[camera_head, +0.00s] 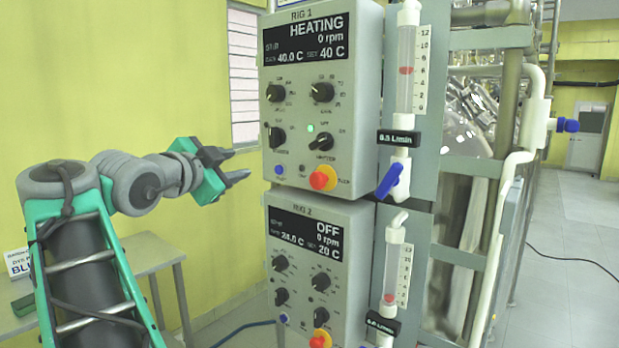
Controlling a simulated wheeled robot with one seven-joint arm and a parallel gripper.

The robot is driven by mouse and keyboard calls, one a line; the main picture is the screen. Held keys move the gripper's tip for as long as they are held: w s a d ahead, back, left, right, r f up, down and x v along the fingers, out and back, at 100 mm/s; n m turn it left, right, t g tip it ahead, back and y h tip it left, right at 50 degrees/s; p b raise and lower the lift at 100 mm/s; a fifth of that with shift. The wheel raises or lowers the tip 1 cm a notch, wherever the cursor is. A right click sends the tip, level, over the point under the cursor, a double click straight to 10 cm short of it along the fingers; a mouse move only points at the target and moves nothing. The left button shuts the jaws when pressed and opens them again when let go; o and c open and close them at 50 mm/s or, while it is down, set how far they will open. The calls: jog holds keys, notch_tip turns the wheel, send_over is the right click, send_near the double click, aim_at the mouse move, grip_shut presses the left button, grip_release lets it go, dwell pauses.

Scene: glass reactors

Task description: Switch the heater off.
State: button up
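The Rig 1 control box (318,100) is grey, and its display (307,38) reads HEATING, 0 rpm, 40.0 C, SET 40 C. Four black knobs sit below the display. The lower right knob (322,140) has a label that looks like heater, too blurred to be sure; its pointer is turned to the right. A green lamp (310,128) is lit just above it. The lower left knob (277,137) has an unreadable label. My gripper (241,163) is open and empty, left of the box's lower part, with its fingers pointing right. It appears not to touch the box.
A red and yellow emergency button (323,178) sits below the knobs. The Rig 2 box (315,265) hangs below and reads OFF. A flowmeter (406,70) with a blue valve handle (389,181) stands at right. A grey table (150,255) is behind my arm.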

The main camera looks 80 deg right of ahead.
aim_at(316, 144)
jog(key=s+d+r+m+g, duration=0.1)
jog(key=s+r+m+g, duration=0.15)
jog(key=s, duration=0.35)
jog(key=s+r+m+g, duration=0.1)
jog(key=s+m+g, duration=0.3)
jog(key=s, duration=0.2)
jog(key=x, duration=0.6)
jog(key=shift+w+d+f, duration=0.1)
jog(key=shift+w+d, duration=0.05)
jog(key=shift+d, duration=0.25)
jog(key=shift+d+t, duration=0.2)
jog(key=shift+t, duration=0.15)
jog(key=shift+c, duration=0.4)
grip_shut()
